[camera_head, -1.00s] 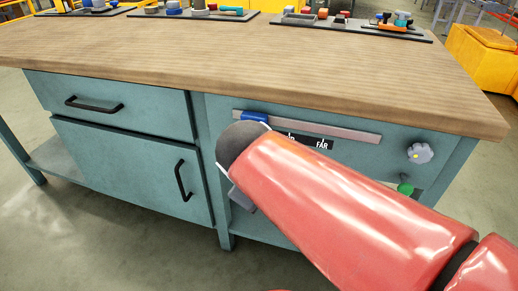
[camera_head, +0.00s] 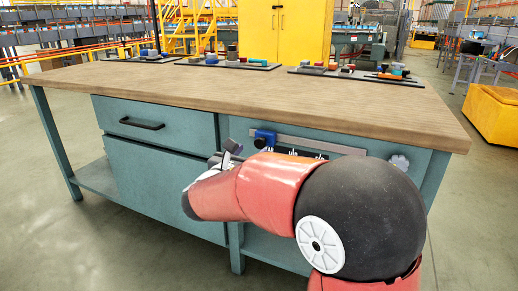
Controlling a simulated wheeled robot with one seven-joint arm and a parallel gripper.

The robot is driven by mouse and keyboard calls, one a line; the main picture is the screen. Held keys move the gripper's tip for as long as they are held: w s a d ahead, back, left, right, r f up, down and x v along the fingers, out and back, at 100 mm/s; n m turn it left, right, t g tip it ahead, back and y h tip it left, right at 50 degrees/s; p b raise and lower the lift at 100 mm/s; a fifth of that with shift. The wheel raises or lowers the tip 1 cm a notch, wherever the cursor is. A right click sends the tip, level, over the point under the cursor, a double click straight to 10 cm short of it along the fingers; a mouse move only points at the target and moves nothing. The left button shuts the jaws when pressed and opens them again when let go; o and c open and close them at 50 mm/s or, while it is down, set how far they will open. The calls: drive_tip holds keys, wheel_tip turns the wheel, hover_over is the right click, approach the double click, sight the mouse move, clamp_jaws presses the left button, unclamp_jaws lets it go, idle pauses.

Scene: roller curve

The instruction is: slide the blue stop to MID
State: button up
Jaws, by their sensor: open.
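The blue stop (camera_head: 265,136) sits at the left end of a grey rail (camera_head: 320,146) on the front of the teal workbench. A dark round knob shows on its front. A black label strip (camera_head: 308,154) with white lettering runs below the rail; my arm hides part of it, and the lettering is too small to read surely. My gripper (camera_head: 229,154) is open and empty, just left of the blue stop and a little lower. It looks apart from the stop, but its depth from the bench front is hard to tell.
The wooden worktop (camera_head: 240,98) overhangs the rail, with dark trays of parts along its back. A drawer handle (camera_head: 142,123) sticks out at left. A grey knob (camera_head: 399,162) is right of the rail. My red arm covers the lower bench front.

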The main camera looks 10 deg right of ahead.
sight(259, 144)
drive_tip(key=x, duration=0.5)
drive_tip(key=shift+c, duration=0.2)
